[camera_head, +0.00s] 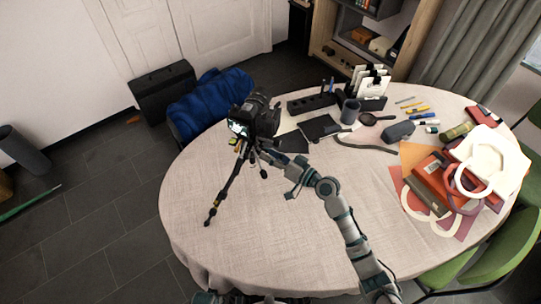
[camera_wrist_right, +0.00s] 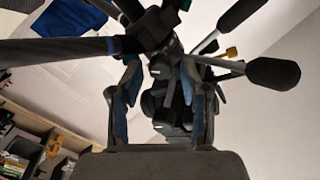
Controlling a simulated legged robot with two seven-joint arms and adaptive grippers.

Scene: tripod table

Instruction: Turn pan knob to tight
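A black camera (camera_head: 258,115) sits on a dark tripod (camera_head: 230,185) standing on the left part of the table. My right gripper (camera_head: 275,163) is just right of the tripod head, below the camera. In the right wrist view my right gripper (camera_wrist_right: 160,75) has its two fingers apart, with dark tripod-head parts (camera_wrist_right: 165,70) between and beyond them. A handle with a thick black grip (camera_wrist_right: 272,72) sticks out to the right. A small yellowish part (camera_wrist_right: 231,52) shows near it. I cannot tell which part is the pan knob.
The round table (camera_head: 270,240) has a pale cloth. Books (camera_head: 430,185) and a white bag (camera_head: 490,155) are at right. The table's front is clear.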

